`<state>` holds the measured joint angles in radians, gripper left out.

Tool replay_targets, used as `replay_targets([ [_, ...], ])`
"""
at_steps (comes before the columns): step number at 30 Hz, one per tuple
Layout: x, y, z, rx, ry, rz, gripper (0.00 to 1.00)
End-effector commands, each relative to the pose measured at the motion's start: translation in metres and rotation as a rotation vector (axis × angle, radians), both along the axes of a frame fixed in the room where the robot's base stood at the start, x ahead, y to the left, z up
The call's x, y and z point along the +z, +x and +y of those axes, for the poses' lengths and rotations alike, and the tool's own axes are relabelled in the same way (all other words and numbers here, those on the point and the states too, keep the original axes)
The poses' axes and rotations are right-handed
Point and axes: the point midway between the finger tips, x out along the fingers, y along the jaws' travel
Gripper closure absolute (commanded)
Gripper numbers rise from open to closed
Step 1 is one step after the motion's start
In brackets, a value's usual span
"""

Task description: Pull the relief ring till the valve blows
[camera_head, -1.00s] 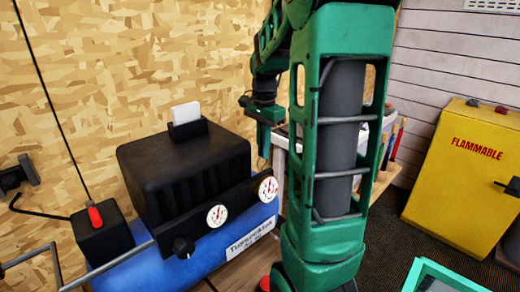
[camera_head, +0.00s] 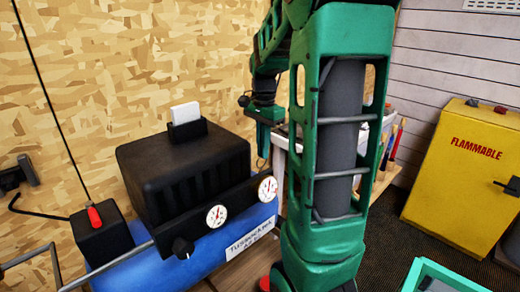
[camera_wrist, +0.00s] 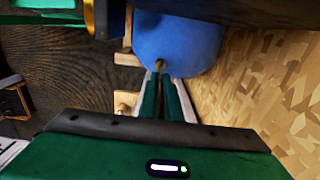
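The blue compressor tank (camera_head: 215,246) lies under a black motor cover (camera_head: 180,165); its rounded end shows in the wrist view (camera_wrist: 180,42). A small brass-coloured fitting (camera_wrist: 160,65) is on that end, right at my fingertips. I cannot tell whether it is the relief ring or whether the fingers touch it. My gripper (camera_wrist: 160,76) has its two green fingers close together, pointing at the fitting. I cannot tell if they are fully shut or pinch something thin. In the head view my gripper is small, beyond the tank's right end, its fingertips unclear.
Two white gauges (camera_head: 216,216) and a black knob (camera_head: 182,247) sit along the tank's front. A yellow flammables cabinet (camera_head: 462,180) stands at right. The wood-chip wall (camera_wrist: 275,75) runs close beside my gripper.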

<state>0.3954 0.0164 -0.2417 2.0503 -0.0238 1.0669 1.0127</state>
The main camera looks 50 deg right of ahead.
Motion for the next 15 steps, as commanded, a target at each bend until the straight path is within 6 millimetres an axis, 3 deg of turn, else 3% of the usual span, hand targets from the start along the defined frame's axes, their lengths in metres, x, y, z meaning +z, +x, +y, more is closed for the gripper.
replay_targets([
  [11,0.002,0.003,0.000,0.005,-0.005,-0.009,1.00],
  [15,0.012,0.004,-0.001,0.005,-0.006,-0.010,1.00],
])
